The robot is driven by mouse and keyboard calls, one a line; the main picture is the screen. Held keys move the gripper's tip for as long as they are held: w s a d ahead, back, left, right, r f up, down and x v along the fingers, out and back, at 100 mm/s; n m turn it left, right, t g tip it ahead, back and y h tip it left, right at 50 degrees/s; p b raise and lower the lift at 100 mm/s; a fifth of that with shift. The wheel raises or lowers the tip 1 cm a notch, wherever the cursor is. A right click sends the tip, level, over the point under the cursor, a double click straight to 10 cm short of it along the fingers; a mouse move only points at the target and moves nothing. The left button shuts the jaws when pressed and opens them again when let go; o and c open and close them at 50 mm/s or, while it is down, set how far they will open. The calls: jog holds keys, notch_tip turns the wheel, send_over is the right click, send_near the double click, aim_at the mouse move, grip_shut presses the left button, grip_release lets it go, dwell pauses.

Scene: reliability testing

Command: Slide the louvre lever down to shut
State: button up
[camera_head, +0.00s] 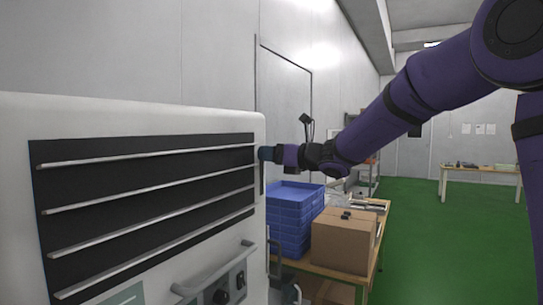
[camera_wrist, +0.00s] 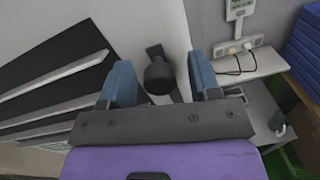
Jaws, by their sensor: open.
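The white louvre unit (camera_head: 150,115) stands at the left of the head view, with pale slats across a dark opening. My gripper (camera_head: 266,153) is at its right edge, near the upper part of a narrow dark slot (camera_head: 262,184). In the wrist view the louvre lever's dark round knob (camera_wrist: 159,77) shows between the blue fingers of my open gripper (camera_wrist: 162,82). A gap shows on each side of the knob. I cannot tell how deep it sits between the fingers. In the head view my gripper hides the knob.
A handle and dark knob (camera_head: 221,296) project from the unit's lower front. Right of the unit, blue crates (camera_head: 295,205) and a cardboard box (camera_head: 343,243) stand on a table. Green floor (camera_head: 440,240) is open at the right.

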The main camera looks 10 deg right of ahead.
aim_at(262, 189)
jog(key=shift+a, duration=0.1)
grip_shut()
notch_tip(262, 189, down, 10)
jog(key=shift+r, duration=0.1)
dwell(0.4)
grip_release()
jog(key=v, duration=1)
jog(key=shift+s+d, duration=0.15)
jog(key=shift+d, duration=0.2)
